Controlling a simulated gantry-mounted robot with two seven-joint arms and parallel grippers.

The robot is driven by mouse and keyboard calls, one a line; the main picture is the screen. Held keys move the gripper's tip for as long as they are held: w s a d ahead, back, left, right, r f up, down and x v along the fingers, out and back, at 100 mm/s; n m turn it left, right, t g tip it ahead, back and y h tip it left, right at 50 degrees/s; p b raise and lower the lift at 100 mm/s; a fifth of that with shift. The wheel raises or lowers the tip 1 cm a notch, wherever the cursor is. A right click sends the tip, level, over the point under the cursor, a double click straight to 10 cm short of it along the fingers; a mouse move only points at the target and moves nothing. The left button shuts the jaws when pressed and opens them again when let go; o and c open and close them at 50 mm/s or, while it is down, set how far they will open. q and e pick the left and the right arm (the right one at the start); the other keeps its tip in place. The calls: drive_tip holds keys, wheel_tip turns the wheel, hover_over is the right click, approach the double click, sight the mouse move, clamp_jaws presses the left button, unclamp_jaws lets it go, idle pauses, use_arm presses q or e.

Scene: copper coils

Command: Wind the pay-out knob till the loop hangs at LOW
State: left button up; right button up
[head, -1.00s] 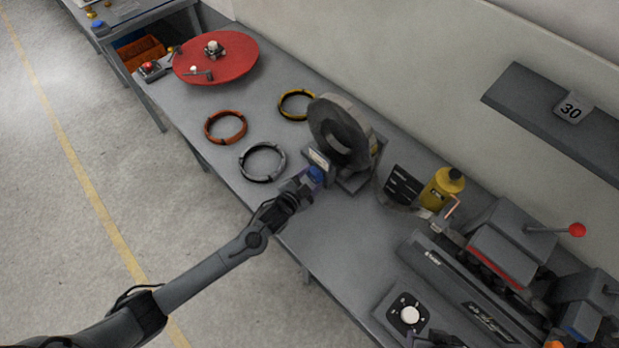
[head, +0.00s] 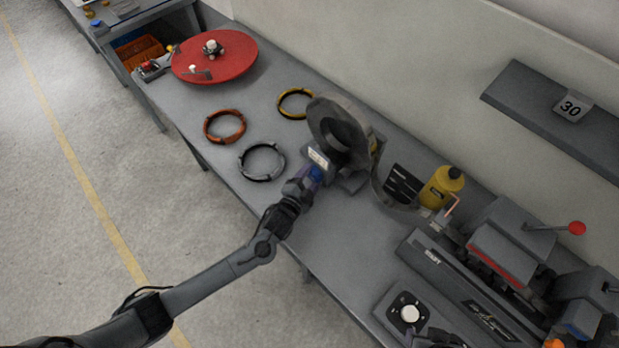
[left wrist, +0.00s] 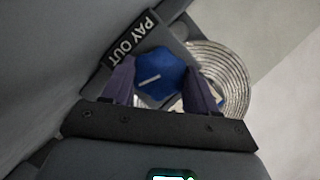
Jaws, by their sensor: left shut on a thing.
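My left gripper (head: 312,181) is shut on the blue pay-out knob (head: 316,174) at the front of the coil stand. In the left wrist view the dark purple fingers (left wrist: 161,92) sit on both sides of the blue knob (left wrist: 160,74), under a PAY OUT label (left wrist: 133,40). The grey coil (head: 319,117) stands upright on the stand. Its strip (head: 385,202) sags in a loop towards the machine, in front of a black slotted board (head: 404,184). Level marks are too small to read. A dark shape at the bottom edge may be my right gripper; its jaws are unclear.
A yellow bottle (head: 441,187) stands behind the strip. The grey machine (head: 500,250) with a red-knobbed lever fills the right. Orange (head: 224,127), silver (head: 262,161) and yellow (head: 296,103) rings lie left of the coil. A red turntable (head: 215,58) is farther back.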

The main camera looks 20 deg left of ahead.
use_arm(q)
drive_tip(key=o, duration=1.1)
drive_tip(key=shift+c, duration=0.2)
use_arm(e)
drive_tip(key=shift+d, duration=0.1)
use_arm(q)
drive_tip(key=v, duration=1)
drive_tip(key=shift+s+r+p, duration=0.15)
drive_tip(key=shift+s+p, duration=0.2)
drive_tip(key=shift+s, duration=0.05)
use_arm(e)
drive_tip(key=shift+r, duration=0.35)
